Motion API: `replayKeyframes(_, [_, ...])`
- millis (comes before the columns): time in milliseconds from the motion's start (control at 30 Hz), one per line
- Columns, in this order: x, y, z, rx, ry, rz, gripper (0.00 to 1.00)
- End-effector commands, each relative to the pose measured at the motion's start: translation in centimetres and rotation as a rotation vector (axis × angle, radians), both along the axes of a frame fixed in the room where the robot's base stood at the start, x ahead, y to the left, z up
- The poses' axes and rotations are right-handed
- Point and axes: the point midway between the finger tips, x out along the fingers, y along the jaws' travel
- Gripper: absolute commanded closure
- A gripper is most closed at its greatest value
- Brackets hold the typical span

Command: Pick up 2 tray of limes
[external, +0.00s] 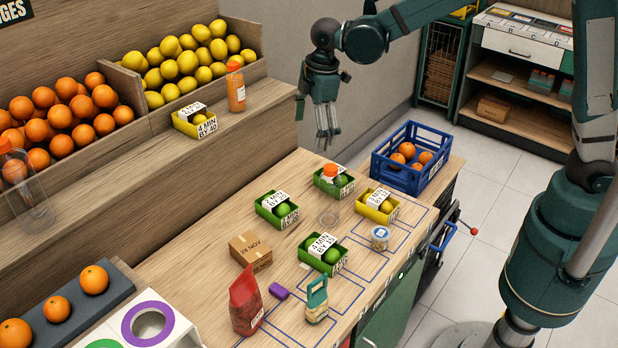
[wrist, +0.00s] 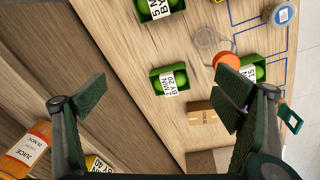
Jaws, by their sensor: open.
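Three green trays of limes with white labels stand on the wooden counter: a left one (external: 277,211), a back one (external: 334,184) and a front one (external: 323,257). My gripper (external: 327,140) is open and empty, pointing down above the back of the counter, apart from the trays. In the wrist view the tray labelled "2 MIN BY 20" (wrist: 168,82) shows between the open fingers (wrist: 166,100), well below them. Another lime tray (wrist: 157,9) is cut by the top edge. A third (wrist: 254,68) is partly hidden behind an orange cap and the right finger.
A clear bottle with an orange cap (external: 330,170) stands among the trays. A yellow lemon tray (external: 377,205), a blue crate of oranges (external: 409,160), a carton (external: 250,252) and a small jar (external: 380,238) are nearby. The raised shelf (external: 190,150) borders the left side.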

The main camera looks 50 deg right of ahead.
Motion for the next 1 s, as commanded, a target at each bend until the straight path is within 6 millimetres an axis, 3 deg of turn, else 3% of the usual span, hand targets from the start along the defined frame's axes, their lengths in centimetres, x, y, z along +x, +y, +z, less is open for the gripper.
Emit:
replayKeyframes(700, [3.9,9.9,-9.9,-0.061,0.101,0.274,0.1])
replayKeyframes(1000, [4.3,11.7,-12.0,-0.071,0.12,0.327,0.1])
